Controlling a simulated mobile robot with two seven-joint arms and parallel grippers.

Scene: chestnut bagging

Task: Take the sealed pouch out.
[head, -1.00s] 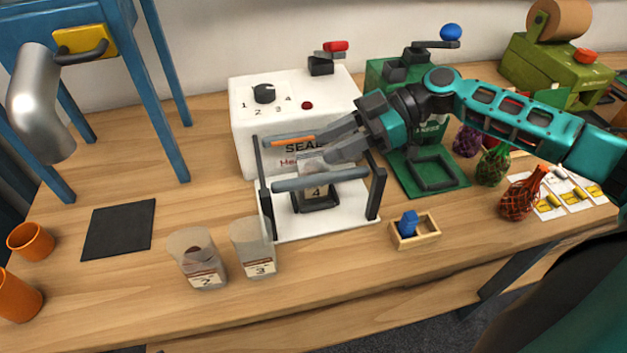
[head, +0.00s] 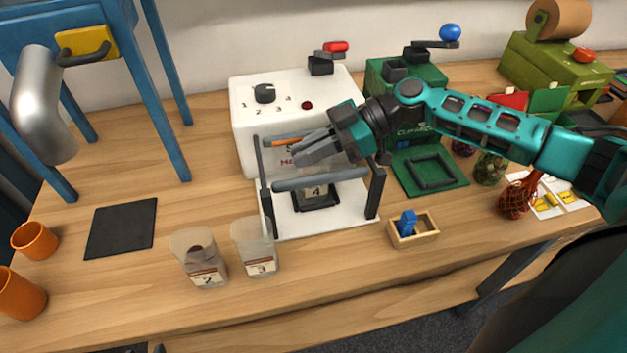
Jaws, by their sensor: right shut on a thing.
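The pouch with label 4 (head: 316,191) stands in the white sealer (head: 290,132), between its front bar (head: 320,180) and its back bar. Its dark lower part shows below the front bar; its top is largely hidden by the bar and my gripper. My right gripper (head: 303,155) reaches in from the right, between the two bars. Its fingers are shut on the top of the pouch. The sealer has a numbered dial (head: 265,93) and a red button (head: 307,105). My left gripper is not in view.
Clear pouches labelled 2 (head: 203,262) and 3 (head: 256,250) stand front left of the sealer. A small wooden box (head: 425,238) with a blue piece sits front right. A green clipping machine (head: 400,75) and netted bags stand right. A black mat (head: 121,229) lies bare at left.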

